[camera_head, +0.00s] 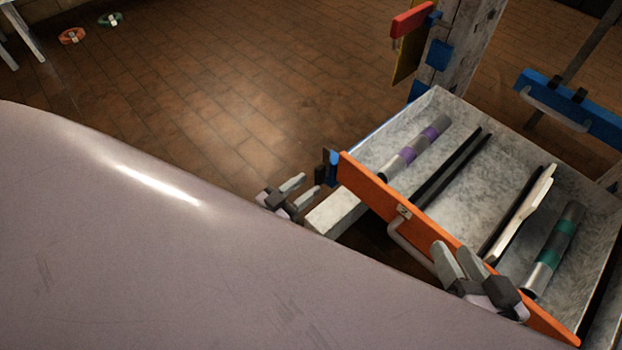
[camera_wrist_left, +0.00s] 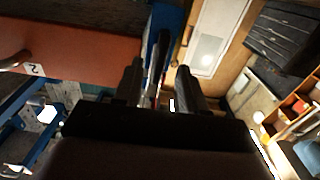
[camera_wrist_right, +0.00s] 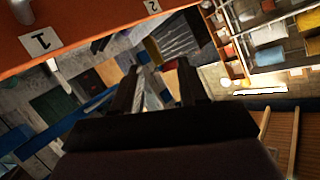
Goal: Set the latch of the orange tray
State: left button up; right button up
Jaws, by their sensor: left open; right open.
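The orange tray (camera_head: 365,189) is pulled out, with an orange front, a grey handle (camera_head: 408,246) and a grey metal inside. A blue and black piece (camera_head: 331,168) at the left end of its front may be the latch; its setting is unclear. My left gripper (camera_head: 300,190) is open and empty, just left of that end. A blue part (camera_wrist_left: 170,20) shows beyond its fingers in the left wrist view, with an orange panel (camera_wrist_left: 75,55) marked 2. My right gripper (camera_head: 453,252) is open in front of the tray's right half, near the handle. An orange panel (camera_wrist_right: 85,30) marked 1 shows in the right wrist view.
The tray holds a purple-banded cylinder (camera_head: 415,148), dark bars, a pale tool (camera_head: 527,205) and a green-banded cylinder (camera_head: 553,250). A post (camera_head: 460,45) with red and blue parts stands behind. A blue bar with a handle (camera_head: 570,105) is at right.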

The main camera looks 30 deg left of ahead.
pick_arm(q)
jog(key=v, duration=0.4)
jog(key=shift+s+p, duration=0.1)
jog(key=shift+p, duration=0.3)
pick_arm(e)
jog(key=shift+s+d+f+h, duration=0.1)
jog(key=shift+d+h, duration=0.3)
jog(key=shift+d, duration=0.1)
